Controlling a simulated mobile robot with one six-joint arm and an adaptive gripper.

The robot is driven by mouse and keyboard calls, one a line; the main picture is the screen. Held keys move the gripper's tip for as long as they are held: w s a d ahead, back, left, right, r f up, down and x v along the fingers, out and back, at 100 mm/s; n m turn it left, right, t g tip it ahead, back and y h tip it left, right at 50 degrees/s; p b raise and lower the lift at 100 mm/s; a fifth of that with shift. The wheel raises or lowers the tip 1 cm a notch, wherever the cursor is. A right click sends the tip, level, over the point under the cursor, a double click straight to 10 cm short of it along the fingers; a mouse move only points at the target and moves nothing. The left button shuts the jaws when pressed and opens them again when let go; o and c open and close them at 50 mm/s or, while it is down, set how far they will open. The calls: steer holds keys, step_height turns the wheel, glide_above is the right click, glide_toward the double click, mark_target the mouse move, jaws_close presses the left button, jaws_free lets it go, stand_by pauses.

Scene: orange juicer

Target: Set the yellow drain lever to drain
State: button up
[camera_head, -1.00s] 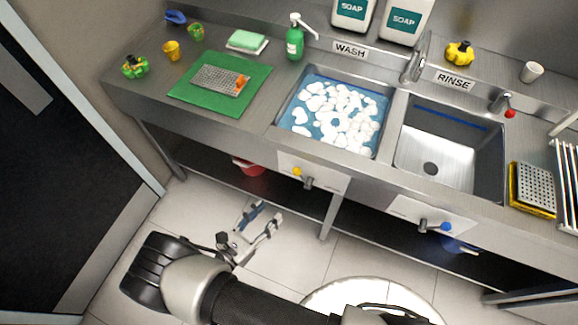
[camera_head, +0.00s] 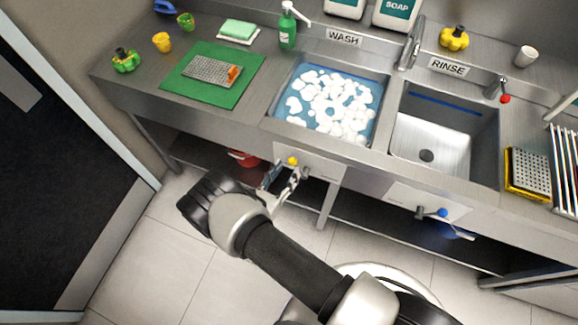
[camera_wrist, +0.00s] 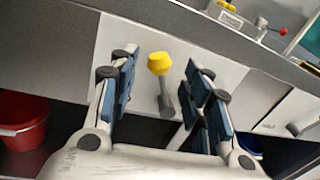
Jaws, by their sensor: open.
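The yellow drain lever (camera_head: 293,161) sits on a pale panel (camera_head: 314,166) below the wash sink. In the wrist view its yellow knob (camera_wrist: 159,63) stands upright at the top of a grey stem, between my two fingers. My gripper (camera_wrist: 158,90) is open, with blue pads on either side of the lever; I cannot tell whether either pad touches it. In the head view my gripper (camera_head: 283,180) is at the panel, just below and left of the knob. The wash sink (camera_head: 381,83) holds blue water and white foam.
A second lever with a blue knob (camera_head: 442,212) is under the rinse sink (camera_head: 470,150). A red bucket (camera_wrist: 22,118) stands on the shelf left of the panel. The counter edge overhangs above my gripper. A table leg (camera_head: 327,205) stands to the right.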

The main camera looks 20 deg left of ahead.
steer(key=shift+x, duration=1.4)
steer(key=shift+c, duration=0.3)
jaws_close()
